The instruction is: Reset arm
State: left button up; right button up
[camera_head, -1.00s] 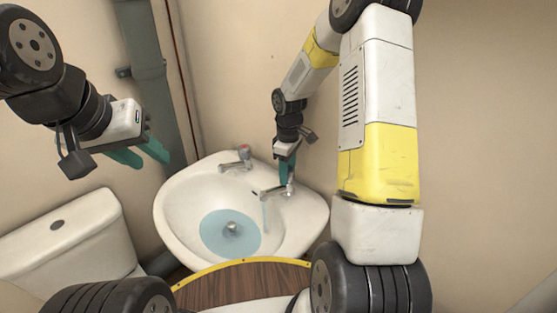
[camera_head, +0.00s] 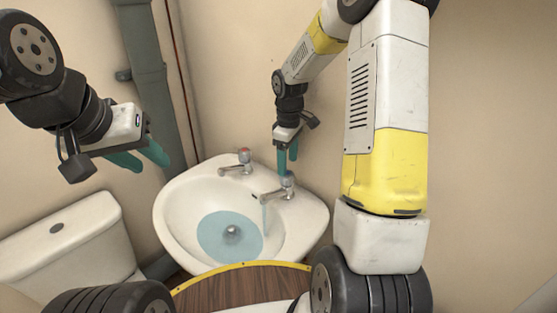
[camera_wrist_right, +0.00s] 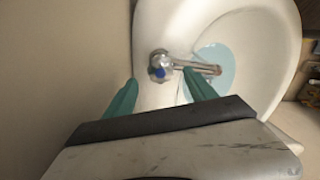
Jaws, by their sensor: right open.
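My right gripper (camera_head: 287,160) is open, pointing down just above the right tap (camera_head: 287,186) of the sink. In the right wrist view its two green fingers (camera_wrist_right: 159,78) are apart, with the tap's blue-marked handle (camera_wrist_right: 157,72) seen between them and nothing held.
The white sink (camera_head: 174,217) holds bluish water. The left tap (camera_head: 240,164) has a red mark. A white toilet cistern (camera_head: 60,240) stands at lower left. A grey pipe (camera_head: 150,80) runs up the wall. A brown, yellow-edged surface (camera_head: 240,285) lies in front.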

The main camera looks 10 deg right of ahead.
jog(key=shift+r, duration=1.05)
jog(key=shift+r, duration=0.2)
jog(key=s+r+m+t, duration=0.3)
jog(key=s+r+m, duration=0.2)
jog(key=s+r, duration=0.75)
jog(key=s+a+r+m+t+y, duration=0.2)
jog(key=s+r+m, duration=0.3)
jog(key=s, duration=0.6)
jog(key=shift+s+a+r+t, duration=0.15)
jog(key=shift+r+t, duration=0.3)
jog(key=shift+t, duration=0.15)
